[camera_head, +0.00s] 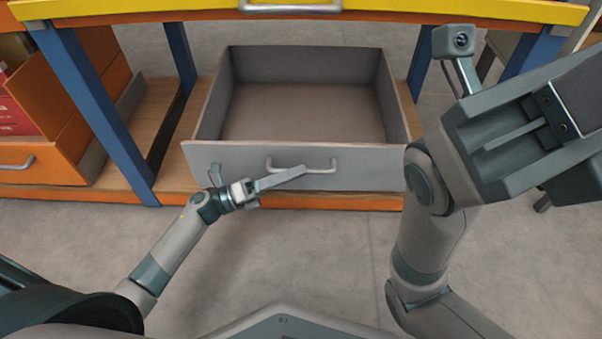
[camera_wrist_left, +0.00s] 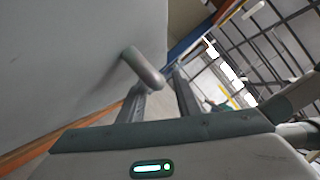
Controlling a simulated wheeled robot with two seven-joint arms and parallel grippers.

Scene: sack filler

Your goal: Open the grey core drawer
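The grey drawer (camera_head: 220,165) is pulled out of the lower part of the bench, and its inside looks empty. Its grey bar handle (camera_head: 325,170) is on the middle of the front; it also shows in the left wrist view (camera_wrist_left: 143,68). My left gripper (camera_head: 300,173) is at the left part of the handle. In the left wrist view its two fingers (camera_wrist_left: 160,92) stand apart, with the handle's end near their tips; I cannot tell whether they touch it. My right gripper (camera_head: 515,130) is raised close to the camera at the right, its fingertips not clear.
A yellow-edged bench top (camera_head: 400,16) with another handle (camera_head: 290,6) is above the drawer. Blue legs (camera_head: 97,100) stand at both sides. An orange drawer (camera_head: 50,165) is at the left. The grey floor (camera_head: 300,250) in front is clear.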

